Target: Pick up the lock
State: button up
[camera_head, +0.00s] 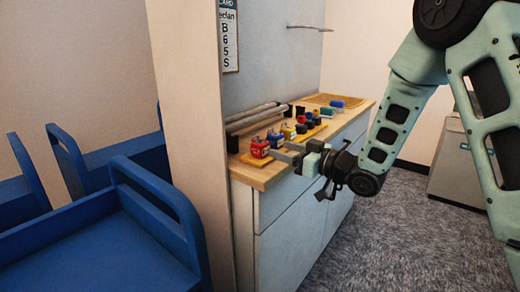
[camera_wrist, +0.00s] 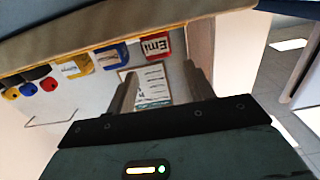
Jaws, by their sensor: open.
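Several small lock-like blocks stand in a row on a yellow strip on the counter. A red one (camera_head: 260,147) is nearest the front end, then a blue one (camera_head: 275,139) and a yellow one (camera_head: 289,131). Which one the task calls the lock cannot be told. My gripper (camera_head: 281,152) is open and empty, beside the red block at the counter's front edge. In the wrist view the scene is upside down; the red block (camera_wrist: 158,44) with a white label shows just beyond the open fingers (camera_wrist: 160,76), and the blue one (camera_wrist: 110,55) lies to its left.
The wooden counter (camera_head: 262,178) also holds dark and coloured round parts (camera_head: 303,125), grey rollers (camera_head: 250,117) and an orange tray (camera_head: 340,99) at the back. A post (camera_head: 185,110) and blue carts (camera_head: 110,240) stand to the left.

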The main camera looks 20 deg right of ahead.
aim_at(267, 144)
jog(key=x, duration=0.8)
jog(key=shift+w+a, duration=0.15)
jog(key=shift+w, duration=0.2)
jog(key=shift+c, duration=0.3)
jog(key=c, duration=0.7)
